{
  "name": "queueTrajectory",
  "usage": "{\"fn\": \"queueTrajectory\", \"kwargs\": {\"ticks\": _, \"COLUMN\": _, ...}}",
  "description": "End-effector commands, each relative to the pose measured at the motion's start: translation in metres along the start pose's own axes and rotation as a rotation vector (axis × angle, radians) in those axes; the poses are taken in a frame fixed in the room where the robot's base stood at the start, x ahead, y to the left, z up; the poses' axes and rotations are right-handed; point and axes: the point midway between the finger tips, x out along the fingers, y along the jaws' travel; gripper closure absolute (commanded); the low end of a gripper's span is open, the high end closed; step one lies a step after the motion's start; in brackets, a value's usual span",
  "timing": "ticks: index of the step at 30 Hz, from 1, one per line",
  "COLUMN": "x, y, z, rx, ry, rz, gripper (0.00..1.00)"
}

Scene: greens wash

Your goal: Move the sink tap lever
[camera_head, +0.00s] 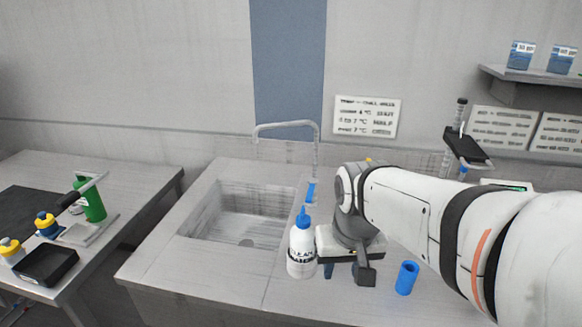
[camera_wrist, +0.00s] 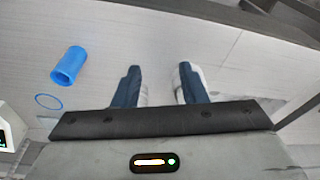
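The sink tap (camera_head: 317,150) is a grey pipe with a long arched spout reaching left over the sink basin. A blue lever (camera_head: 310,191) shows low on the tap's upright, behind the white bottle. My gripper (camera_head: 347,271) is over the counter right of the bottle, nearer the camera than the tap and apart from the lever. In the wrist view its two dark blue fingers (camera_wrist: 160,84) are spread with nothing between them, above bare counter. I cannot make out the lever in the wrist view.
The sink basin (camera_head: 240,215) is left of the tap. A white bottle with a blue nozzle (camera_head: 301,252) stands close left of my gripper. A blue cup (camera_head: 406,278) stands to its right, also seen in the wrist view (camera_wrist: 68,65) near a blue ring (camera_wrist: 48,101).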

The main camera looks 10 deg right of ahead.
Motion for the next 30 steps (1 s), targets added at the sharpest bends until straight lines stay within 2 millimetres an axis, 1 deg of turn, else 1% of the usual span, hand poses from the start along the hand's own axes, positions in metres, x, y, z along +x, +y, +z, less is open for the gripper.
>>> {"fn": "queueTrajectory", "kwargs": {"ticks": 1, "x": -0.009, "y": -0.001, "z": -0.026, "rx": 0.016, "ry": -0.014, "rz": 0.001, "gripper": 0.62}}
{"fn": "queueTrajectory", "kwargs": {"ticks": 2, "x": -0.013, "y": -0.001, "z": -0.041, "rx": 0.027, "ry": -0.022, "rz": 0.001, "gripper": 0.62}}
{"fn": "queueTrajectory", "kwargs": {"ticks": 3, "x": -0.018, "y": -0.002, "z": -0.062, "rx": 0.042, "ry": -0.033, "rz": 0.002, "gripper": 0.62}}
{"fn": "queueTrajectory", "kwargs": {"ticks": 5, "x": -0.022, "y": -0.003, "z": -0.092, "rx": 0.066, "ry": -0.049, "rz": 0.003, "gripper": 0.62}}
{"fn": "queueTrajectory", "kwargs": {"ticks": 6, "x": -0.024, "y": -0.004, "z": -0.112, "rx": 0.080, "ry": -0.060, "rz": 0.004, "gripper": 0.62}}
{"fn": "queueTrajectory", "kwargs": {"ticks": 8, "x": -0.025, "y": -0.004, "z": -0.140, "rx": 0.103, "ry": -0.075, "rz": 0.006, "gripper": 0.62}}
{"fn": "queueTrajectory", "kwargs": {"ticks": 9, "x": -0.024, "y": -0.005, "z": -0.159, "rx": 0.118, "ry": -0.086, "rz": 0.008, "gripper": 0.62}}
{"fn": "queueTrajectory", "kwargs": {"ticks": 11, "x": -0.022, "y": -0.006, "z": -0.186, "rx": 0.139, "ry": -0.101, "rz": 0.010, "gripper": 0.62}}
{"fn": "queueTrajectory", "kwargs": {"ticks": 12, "x": -0.019, "y": -0.007, "z": -0.204, "rx": 0.155, "ry": -0.111, "rz": 0.012, "gripper": 0.62}}
{"fn": "queueTrajectory", "kwargs": {"ticks": 14, "x": -0.014, "y": -0.007, "z": -0.230, "rx": 0.177, "ry": -0.127, "rz": 0.015, "gripper": 0.62}}
{"fn": "queueTrajectory", "kwargs": {"ticks": 15, "x": -0.010, "y": -0.008, "z": -0.245, "rx": 0.192, "ry": -0.136, "rz": 0.017, "gripper": 0.62}}
{"fn": "queueTrajectory", "kwargs": {"ticks": 18, "x": 0.003, "y": -0.009, "z": -0.279, "rx": 0.224, "ry": -0.158, "rz": 0.022, "gripper": 0.62}}
{"fn": "queueTrajectory", "kwargs": {"ticks": 21, "x": 0.015, "y": -0.010, "z": -0.304, "rx": 0.250, "ry": -0.173, "rz": 0.027, "gripper": 0.62}}
{"fn": "queueTrajectory", "kwargs": {"ticks": 24, "x": 0.025, "y": -0.011, "z": -0.319, "rx": 0.267, "ry": -0.184, "rz": 0.030, "gripper": 0.62}}
{"fn": "queueTrajectory", "kwargs": {"ticks": 27, "x": 0.030, "y": -0.011, "z": -0.326, "rx": 0.278, "ry": -0.190, "rz": 0.032, "gripper": 0.62}}
{"fn": "queueTrajectory", "kwargs": {"ticks": 30, "x": 0.038, "y": -0.011, "z": -0.328, "rx": 0.281, "ry": -0.193, "rz": 0.033, "gripper": 0.62}}
